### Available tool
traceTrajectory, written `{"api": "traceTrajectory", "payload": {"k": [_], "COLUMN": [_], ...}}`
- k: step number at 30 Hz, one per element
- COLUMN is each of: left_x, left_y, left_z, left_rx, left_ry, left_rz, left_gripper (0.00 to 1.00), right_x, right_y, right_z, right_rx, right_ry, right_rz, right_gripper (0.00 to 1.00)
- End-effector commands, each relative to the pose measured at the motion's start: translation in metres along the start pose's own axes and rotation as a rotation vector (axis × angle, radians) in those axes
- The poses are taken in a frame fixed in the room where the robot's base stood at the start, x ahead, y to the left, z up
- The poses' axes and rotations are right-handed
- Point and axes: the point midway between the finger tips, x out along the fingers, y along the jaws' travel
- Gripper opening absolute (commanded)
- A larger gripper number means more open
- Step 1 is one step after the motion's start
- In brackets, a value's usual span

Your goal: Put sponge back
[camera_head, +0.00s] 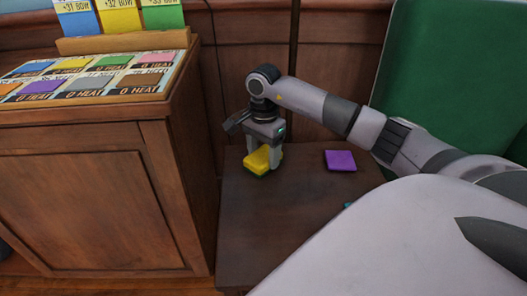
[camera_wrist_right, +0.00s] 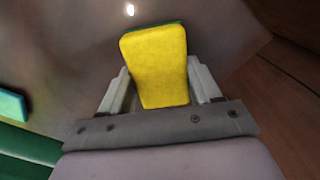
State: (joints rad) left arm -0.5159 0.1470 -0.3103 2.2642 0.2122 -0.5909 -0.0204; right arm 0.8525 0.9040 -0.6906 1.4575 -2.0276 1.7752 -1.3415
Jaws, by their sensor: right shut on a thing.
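A yellow sponge with a green underside (camera_head: 258,162) is at the left back of the low dark table (camera_head: 285,215). My right gripper (camera_head: 263,153) points down over it and is shut on it, with a finger on either side. In the right wrist view the sponge's yellow face (camera_wrist_right: 155,65) fills the space between the two fingers (camera_wrist_right: 158,92). I cannot tell whether the sponge touches the table or is just above it. My left gripper does not show.
A purple sponge (camera_head: 340,160) lies right of my right gripper. A teal thing (camera_head: 349,205) is partly hidden by my body. A wooden cabinet (camera_head: 80,200) with a card board (camera_head: 90,77) and upright cards (camera_head: 118,18) stands left. A green chair back (camera_head: 455,70) is right.

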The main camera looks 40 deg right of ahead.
Motion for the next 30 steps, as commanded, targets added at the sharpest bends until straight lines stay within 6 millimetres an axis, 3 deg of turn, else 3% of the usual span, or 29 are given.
{"api": "traceTrajectory", "payload": {"k": [7,8,10,21,27,30], "left_x": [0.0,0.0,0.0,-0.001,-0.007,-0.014], "left_y": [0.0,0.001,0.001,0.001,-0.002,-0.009], "left_z": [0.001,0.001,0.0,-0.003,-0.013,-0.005], "left_rx": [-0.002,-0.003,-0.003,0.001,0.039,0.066], "left_ry": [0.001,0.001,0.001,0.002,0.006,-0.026], "left_rz": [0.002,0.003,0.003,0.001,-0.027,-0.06], "left_gripper": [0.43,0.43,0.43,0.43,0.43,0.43], "right_x": [0.003,0.003,0.002,-0.004,-0.038,-0.061], "right_y": [0.0,0.0,0.0,0.0,-0.001,-0.001], "right_z": [0.0,0.0,0.0,0.0,0.0,0.0], "right_rx": [0.0,0.0,0.0,0.0,-0.001,0.0], "right_ry": [0.001,0.0,0.0,0.0,0.002,0.002], "right_rz": [0.0,0.0,0.0,-0.001,-0.004,-0.004], "right_gripper": [0.38,0.66,0.88,0.88,0.88,0.88]}}
